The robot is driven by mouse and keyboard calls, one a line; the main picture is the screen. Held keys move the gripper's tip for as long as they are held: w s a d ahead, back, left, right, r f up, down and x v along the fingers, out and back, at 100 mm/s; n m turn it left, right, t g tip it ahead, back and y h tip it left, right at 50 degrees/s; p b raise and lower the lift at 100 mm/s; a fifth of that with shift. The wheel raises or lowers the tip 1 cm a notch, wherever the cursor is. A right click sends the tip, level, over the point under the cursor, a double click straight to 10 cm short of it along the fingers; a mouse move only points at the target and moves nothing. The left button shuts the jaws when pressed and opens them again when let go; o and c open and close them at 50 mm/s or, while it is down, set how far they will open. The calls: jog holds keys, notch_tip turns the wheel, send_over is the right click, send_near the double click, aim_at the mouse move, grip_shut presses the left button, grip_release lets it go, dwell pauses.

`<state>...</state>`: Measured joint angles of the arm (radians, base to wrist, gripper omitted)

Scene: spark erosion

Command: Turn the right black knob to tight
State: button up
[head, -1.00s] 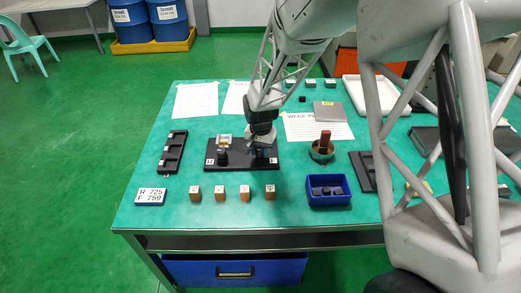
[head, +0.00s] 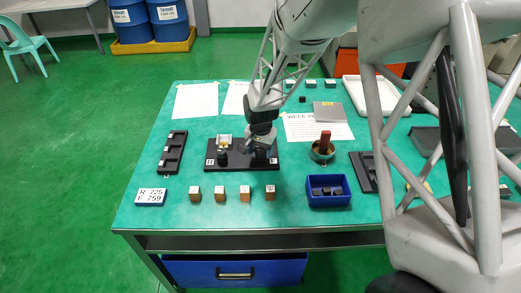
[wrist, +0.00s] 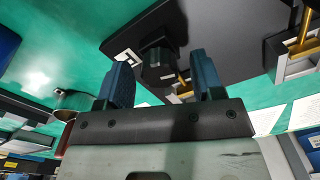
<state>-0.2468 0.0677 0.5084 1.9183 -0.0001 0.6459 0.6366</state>
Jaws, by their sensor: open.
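The black base plate (head: 240,163) lies on the green table with two black knobs on it. The left knob (head: 222,159) stands clear of my gripper. The right knob (head: 260,155) is partly hidden under my gripper (head: 261,150). In the wrist view, my gripper (wrist: 163,78) is open, with blue fingers apart. A black knob (wrist: 158,66) with a faceted top shows in the gap between them, with space on both sides. I cannot tell how far down the fingers reach around it. A white mark (wrist: 128,57) is on the plate beside this knob.
A grey holder with a brass pin (wrist: 304,35) stands on the plate. Several wooden blocks (head: 220,194) line the table's front. A blue bin (head: 329,201), a round pot with a red-brown block (head: 322,153) and a dark slotted tray (head: 173,153) stand around the plate.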

aim_at(261, 151)
jog(key=shift+r, duration=3.9)
jog(key=shift+r, duration=0.1)
jog(key=shift+s+d+r, duration=0.15)
jog(key=shift+r, duration=0.05)
jog(key=s+d+r+n+t, duration=0.1)
jog(key=s+d+r, duration=0.4)
jog(key=s+r, duration=0.25)
jog(key=s+d+r+n, duration=0.1)
jog(key=s+d+r, duration=0.4)
jog(key=s+r, duration=0.25)
jog(key=s+d+r+n, duration=0.1)
jog(key=s+d, duration=0.2)
jog(key=s, duration=0.6)
jog(key=s+d+r+n+t, duration=0.1)
jog(key=s+d+r, duration=0.1)
jog(key=s, duration=0.8)
jog(key=shift+s+d+r+t, duration=0.15)
jog(key=shift+s+d+t, duration=0.15)
jog(key=shift+d, duration=0.35)
